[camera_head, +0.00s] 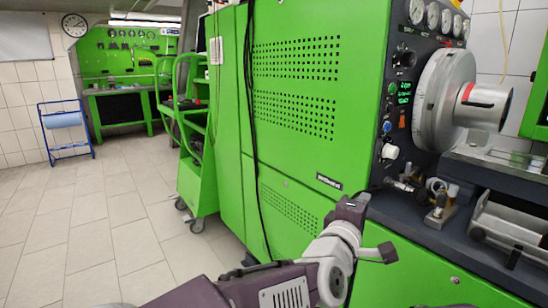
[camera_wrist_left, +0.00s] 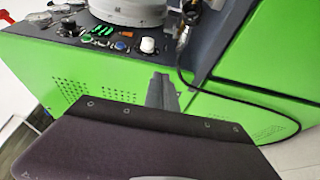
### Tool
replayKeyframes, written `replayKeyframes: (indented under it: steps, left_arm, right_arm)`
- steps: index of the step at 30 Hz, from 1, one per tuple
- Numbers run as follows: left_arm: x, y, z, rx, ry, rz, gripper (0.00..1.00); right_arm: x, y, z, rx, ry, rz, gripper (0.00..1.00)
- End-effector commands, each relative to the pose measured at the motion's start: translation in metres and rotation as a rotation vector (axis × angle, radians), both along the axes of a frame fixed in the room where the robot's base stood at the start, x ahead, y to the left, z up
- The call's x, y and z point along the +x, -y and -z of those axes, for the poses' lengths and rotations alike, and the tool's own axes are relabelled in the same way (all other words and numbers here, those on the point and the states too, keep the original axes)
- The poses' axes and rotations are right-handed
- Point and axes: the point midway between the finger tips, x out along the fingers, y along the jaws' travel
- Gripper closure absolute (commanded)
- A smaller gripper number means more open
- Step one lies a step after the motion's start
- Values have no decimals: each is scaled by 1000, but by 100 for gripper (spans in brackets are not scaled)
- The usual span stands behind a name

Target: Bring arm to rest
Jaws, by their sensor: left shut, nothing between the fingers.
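My left arm enters the head view from the bottom. Its gripper (camera_head: 364,197) is held in front of the green pump testbench (camera_head: 290,120), beside the dark bench ledge. In the left wrist view the grey fingers of my left gripper (camera_wrist_left: 161,90) are together and empty. They point toward the bench's control panel (camera_wrist_left: 100,35), with the panel beyond them. I cannot tell the exact gap between the fingertips and the bench. My right gripper is in neither view.
The bench carries gauges (camera_head: 432,17), a white knob (camera_head: 390,151) and a large round metal hub (camera_head: 440,100). Metal fittings (camera_head: 440,205) stand on the ledge at right. A green cart (camera_head: 198,180) stands left of the bench. The tiled floor (camera_head: 80,240) at left is clear.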

Motion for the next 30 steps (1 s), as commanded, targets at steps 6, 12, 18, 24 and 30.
replayKeyframes:
  steps: [6,12,18,24,30]
  left_arm:
    - [48,-79,15,41,-17,-155,100]
    - [78,-196,82,251,-128,-307,100]
    - [29,-320,211,705,-402,-282,100]
    - [-73,-366,306,1073,-641,12,100]
    - [-170,-371,355,1330,-743,446,100]
  right_arm:
    - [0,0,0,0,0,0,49]
    - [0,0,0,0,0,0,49]
    - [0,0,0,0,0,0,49]
    - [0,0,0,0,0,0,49]
    - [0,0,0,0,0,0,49]
